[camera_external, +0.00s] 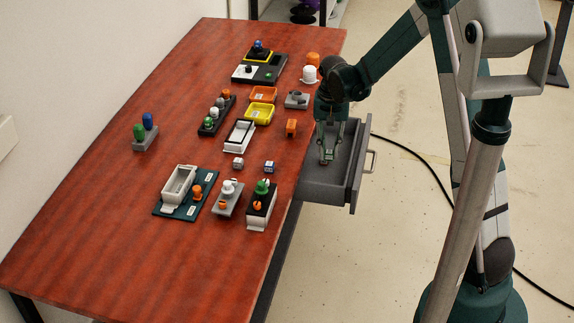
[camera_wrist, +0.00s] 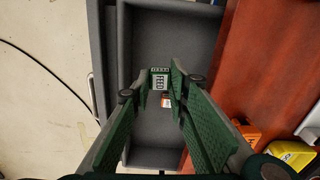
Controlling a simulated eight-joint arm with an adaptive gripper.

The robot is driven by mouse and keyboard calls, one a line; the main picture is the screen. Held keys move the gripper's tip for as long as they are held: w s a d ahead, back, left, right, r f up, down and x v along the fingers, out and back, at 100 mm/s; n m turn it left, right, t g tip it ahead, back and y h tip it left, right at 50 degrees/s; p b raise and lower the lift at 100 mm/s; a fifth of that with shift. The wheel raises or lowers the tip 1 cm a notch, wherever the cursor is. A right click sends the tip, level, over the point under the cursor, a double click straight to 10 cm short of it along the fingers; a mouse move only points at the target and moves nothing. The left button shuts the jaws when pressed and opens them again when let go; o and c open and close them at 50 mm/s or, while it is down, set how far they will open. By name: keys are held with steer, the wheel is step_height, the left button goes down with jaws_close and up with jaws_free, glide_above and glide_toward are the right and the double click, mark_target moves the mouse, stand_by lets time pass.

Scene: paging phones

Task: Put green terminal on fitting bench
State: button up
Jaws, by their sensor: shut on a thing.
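My gripper (camera_external: 327,153) points down over the open grey drawer (camera_external: 364,160) at the table's right edge. In the wrist view my gripper (camera_wrist: 161,88) is shut on a small block with a green top and a pale printed label, which I take for the green terminal (camera_wrist: 160,82). The drawer floor lies below it. A small white and orange patch (camera_wrist: 167,101) shows just beyond the block, partly hidden by the fingers. I cannot tell for sure which thing is the fitting bench; a teal board (camera_external: 171,209) with a pale tray and labels lies on the table.
Two small blocks (camera_external: 238,162) (camera_external: 269,167) lie mid-table. Yellow (camera_external: 260,113) and orange (camera_external: 263,94) trays, an orange piece (camera_external: 291,127) and a dark board (camera_external: 243,77) stand farther back. Knobbed units (camera_external: 228,198) stand near the front right. The table's front left is clear.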

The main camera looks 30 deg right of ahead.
mark_target(327, 151)
step_height(327, 151, up, 18)
steer(key=r, duration=0.1)
steer(key=w+a+p, duration=0.5)
steer(key=w+a, duration=1.3)
steer(key=a, duration=0.3)
steer(key=w+a+m+p, duration=0.1)
steer(key=w+a+p, duration=0.15)
steer(key=a, duration=0.75)
steer(key=w+a+p, duration=0.1)
steer(key=w+a, duration=0.3)
steer(key=a, duration=0.7)
steer(key=shift+d+f, duration=0.15)
steer(key=shift+f, duration=2.8)
steer(key=shift+w, duration=0.1)
steer(key=shift+f, duration=3.15)
